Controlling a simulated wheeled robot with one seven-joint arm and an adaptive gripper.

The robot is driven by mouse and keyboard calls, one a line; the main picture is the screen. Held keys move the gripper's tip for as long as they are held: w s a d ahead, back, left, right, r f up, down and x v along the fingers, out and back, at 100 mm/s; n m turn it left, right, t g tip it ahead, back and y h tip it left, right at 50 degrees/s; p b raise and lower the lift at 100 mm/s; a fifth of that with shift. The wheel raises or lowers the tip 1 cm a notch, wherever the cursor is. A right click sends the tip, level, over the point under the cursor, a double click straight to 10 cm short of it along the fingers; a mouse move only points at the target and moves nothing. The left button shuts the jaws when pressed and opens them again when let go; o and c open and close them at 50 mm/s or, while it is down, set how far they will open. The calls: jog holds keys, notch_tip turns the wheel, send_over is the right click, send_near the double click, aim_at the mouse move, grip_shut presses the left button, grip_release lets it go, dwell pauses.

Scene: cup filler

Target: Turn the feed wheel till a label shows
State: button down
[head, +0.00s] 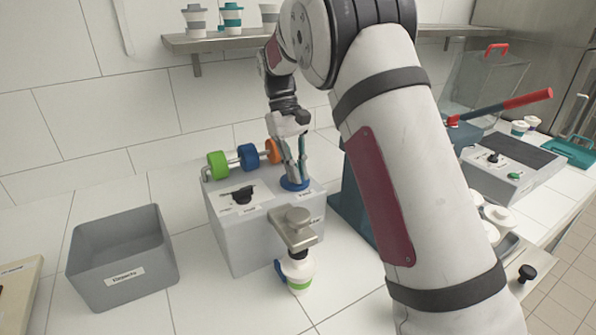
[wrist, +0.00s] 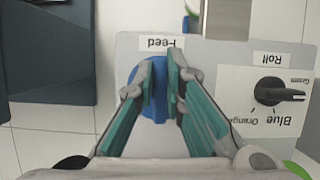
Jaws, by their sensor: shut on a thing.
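The blue feed wheel (wrist: 149,88) lies on top of the grey label machine (head: 228,232), under the "Feed" tag (wrist: 161,42). My gripper (wrist: 163,75) points down at it, its fingers shut on the wheel's raised part. In the head view the blue wheel (head: 294,184) shows under my gripper (head: 296,176). A metal outlet (head: 298,228) juts from the machine's front, with a white, green and blue cup (head: 297,270) below it. I cannot make out a label at the outlet.
A black roll selector knob (wrist: 279,92) sits beside the wheel. Green (head: 217,164), blue (head: 247,157) and orange (head: 273,151) rolls stand at the machine's back. A grey bin (head: 122,258) stands left. A dark blue-grey stand (head: 352,200) is close on the right.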

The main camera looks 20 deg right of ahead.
jog(key=m, duration=0.1)
jog(key=m+y, duration=0.1)
jog(key=m, duration=0.2)
jog(key=shift+a+y, duration=0.25)
jog(key=shift+y, duration=0.05)
jog(key=shift+w+a+m+y, duration=0.15)
jog(key=shift+m+y, duration=0.45)
jog(key=shift+m, duration=1.2)
jog(key=c, duration=1.7)
grip_release()
jog(key=shift+o, duration=0.2)
jog(key=v, duration=1.2)
jog(key=shift+s, duration=0.3)
